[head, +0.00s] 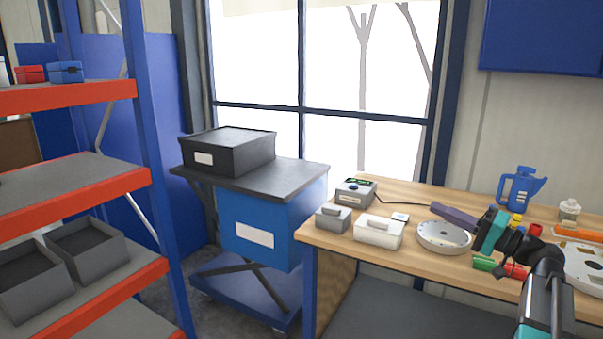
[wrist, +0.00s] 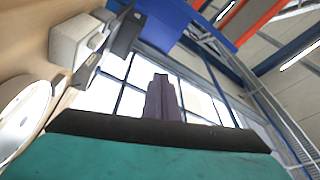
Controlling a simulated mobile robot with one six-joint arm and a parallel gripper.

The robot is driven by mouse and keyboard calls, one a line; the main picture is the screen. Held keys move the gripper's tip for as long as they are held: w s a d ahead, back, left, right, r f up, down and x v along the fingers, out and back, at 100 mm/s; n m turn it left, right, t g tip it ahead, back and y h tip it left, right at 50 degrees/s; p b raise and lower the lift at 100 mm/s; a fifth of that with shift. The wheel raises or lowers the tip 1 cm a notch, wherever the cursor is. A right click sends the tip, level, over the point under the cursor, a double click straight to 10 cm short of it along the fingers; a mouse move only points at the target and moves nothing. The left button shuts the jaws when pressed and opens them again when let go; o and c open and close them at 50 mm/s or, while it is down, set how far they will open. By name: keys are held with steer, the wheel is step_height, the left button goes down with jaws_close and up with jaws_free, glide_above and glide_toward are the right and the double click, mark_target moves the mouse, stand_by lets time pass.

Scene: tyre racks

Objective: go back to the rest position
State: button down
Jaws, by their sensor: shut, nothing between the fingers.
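My gripper (head: 437,207) reaches from my arm at the lower right out over the wooden workbench in the head view, pointing left. Its purple-grey fingers are shut together with nothing between them. In the wrist view the closed fingers of my gripper (wrist: 161,80) stand up in the middle against the window. The fingers appear clear of the things on the bench.
The workbench (head: 345,240) holds a round grey-white disc (head: 443,237), a white box (head: 379,232), a grey box (head: 333,218), a small device (head: 355,193) and a blue jug (head: 522,188). A trolley (head: 262,290) carries a black bin (head: 228,151). An orange-shelved rack (head: 75,210) stands left.

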steer(key=w+a+f+g+p, duration=0.1)
steer(key=a+f+g, duration=0.2)
steer(key=a+f, duration=0.75)
steer(key=w+a+f+g+p, duration=0.1)
steer(key=a+f+g, duration=0.1)
steer(key=a+f, duration=0.8)
steer(key=s+a+f+g+h+p, duration=0.1)
steer(key=s+a+f+g, duration=0.3)
steer(key=f, duration=0.8)
steer(key=s+a+f+g+h, duration=0.15)
steer(key=s+a+f, duration=0.4)
steer(key=f, duration=0.65)
steer(key=s+a+f+n+g+h+p, duration=0.1)
steer(key=s+f+g+h, duration=0.15)
steer(key=s+f, duration=0.85)
steer(key=s+a+f+n+g+h, duration=0.15)
steer(key=s+f+g, duration=0.25)
steer(key=s+f, duration=0.65)
steer(key=s+d+f+n+g+h, duration=0.1)
steer(key=s+d+f+g+h, duration=0.1)
steer(key=s+d+h, duration=0.6)
steer(key=shift+s+d+f, duration=0.6)
steer(key=shift+s+d, duration=1)
steer(key=shift+d, duration=1.05)
